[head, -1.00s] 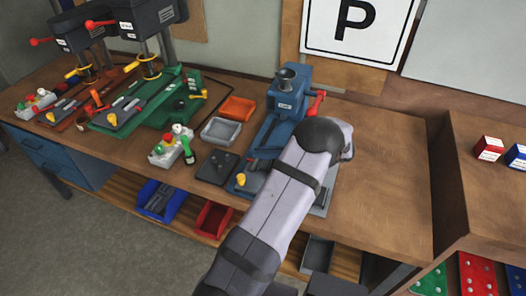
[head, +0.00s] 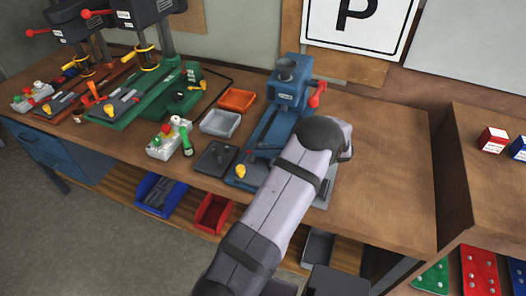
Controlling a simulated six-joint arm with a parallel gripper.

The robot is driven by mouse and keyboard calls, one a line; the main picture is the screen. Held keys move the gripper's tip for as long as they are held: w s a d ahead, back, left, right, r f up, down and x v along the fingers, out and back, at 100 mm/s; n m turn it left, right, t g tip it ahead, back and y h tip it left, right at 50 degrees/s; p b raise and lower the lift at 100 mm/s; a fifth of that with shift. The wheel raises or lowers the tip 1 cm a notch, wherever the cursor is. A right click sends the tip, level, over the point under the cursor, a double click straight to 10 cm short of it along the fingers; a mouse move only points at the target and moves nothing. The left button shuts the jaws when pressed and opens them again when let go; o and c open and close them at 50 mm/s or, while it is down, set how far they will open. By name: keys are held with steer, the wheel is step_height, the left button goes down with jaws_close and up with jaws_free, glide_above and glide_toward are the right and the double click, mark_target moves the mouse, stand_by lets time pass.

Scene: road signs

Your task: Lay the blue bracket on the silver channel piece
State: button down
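My grey arm (head: 277,205) reaches up from the bottom of the head view over the bench, and its elbow lies in front of the blue machine (head: 290,90). My gripper is hidden behind my arm, so I cannot see what it holds. I cannot make out the blue bracket or the silver channel piece as separate parts. Part of the blue machine's base and a strip of grey at its right edge show beside my arm, but the area between is covered.
An orange tray (head: 238,99), a grey tray (head: 220,122) and a dark plate (head: 214,159) sit left of the machine. Blue (head: 160,195) and red (head: 213,213) bins lie below. The bench right of my arm (head: 385,170) is clear.

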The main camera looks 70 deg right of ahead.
steer(key=c, duration=1.9)
jaws_free()
steer(key=b+v, duration=0.2)
steer(key=v, duration=0.4)
steer(key=shift+s+b, duration=0.15)
steer(key=shift+b, duration=0.25)
steer(key=shift+s+r, duration=0.3)
steer(key=shift+s, duration=0.15)
